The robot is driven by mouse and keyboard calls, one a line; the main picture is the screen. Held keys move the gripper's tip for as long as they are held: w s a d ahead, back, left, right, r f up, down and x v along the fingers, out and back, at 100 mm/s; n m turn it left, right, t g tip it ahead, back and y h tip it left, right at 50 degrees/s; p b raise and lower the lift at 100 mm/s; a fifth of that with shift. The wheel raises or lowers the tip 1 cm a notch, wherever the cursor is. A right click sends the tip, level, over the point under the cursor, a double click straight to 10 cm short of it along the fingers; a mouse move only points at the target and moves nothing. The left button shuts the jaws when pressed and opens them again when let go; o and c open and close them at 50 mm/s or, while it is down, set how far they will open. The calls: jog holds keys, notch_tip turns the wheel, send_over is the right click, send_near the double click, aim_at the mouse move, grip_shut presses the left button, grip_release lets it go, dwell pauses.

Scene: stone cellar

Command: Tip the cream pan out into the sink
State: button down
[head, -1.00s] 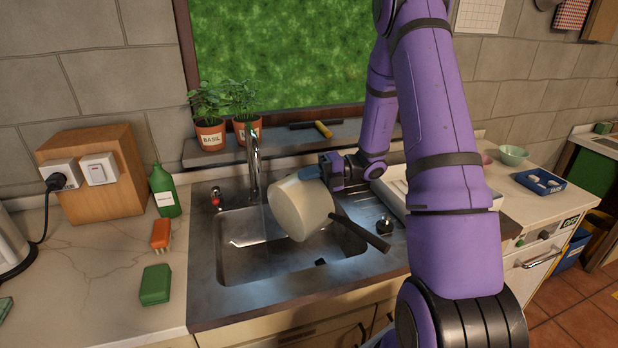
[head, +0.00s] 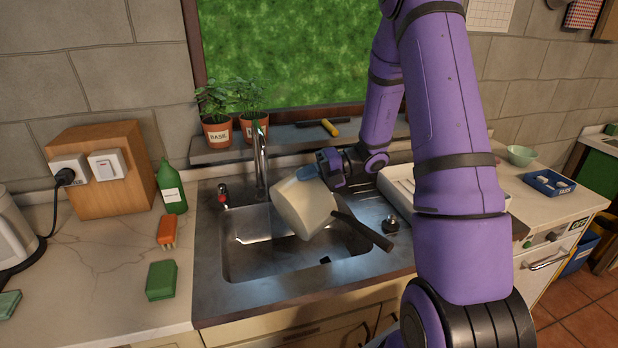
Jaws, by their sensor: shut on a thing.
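The cream pan (head: 303,208) hangs tilted above the sink (head: 250,258), its dark handle (head: 362,231) pointing down to the right over the sink's right side. My gripper (head: 310,174) is shut on the pan at its upper right rim. The pan's opening faces away from the camera, so its inside is hidden. No contents show falling from it. The part of the basin that I can see holds a small dark spot, perhaps the drain.
The tap (head: 261,165) rises just left of the pan. A white rack (head: 402,184) is at the right. Potted herbs (head: 217,131) line the sill.

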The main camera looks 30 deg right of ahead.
aim_at(284, 188)
jog(key=shift+a+r, duration=0.15)
jog(key=shift+a, duration=0.2)
jog(key=shift+a+h, duration=0.1)
jog(key=shift+h, duration=0.2)
jog(key=shift+s+a+n+h, duration=0.1)
jog(key=shift+a+n+h, duration=0.2)
jog(key=shift+a+h, duration=0.3)
jog(key=shift+a+r+h, duration=0.1)
jog(key=shift+a+h, duration=0.2)
jog(key=shift+a, duration=0.35)
jog(key=shift+g, duration=0.3)
jog(key=shift+s+a+f+n+h, duration=0.1)
jog(key=shift+a+f+n+h, duration=0.15)
jog(key=shift+a+h, duration=0.5)
jog(key=shift+d, duration=0.1)
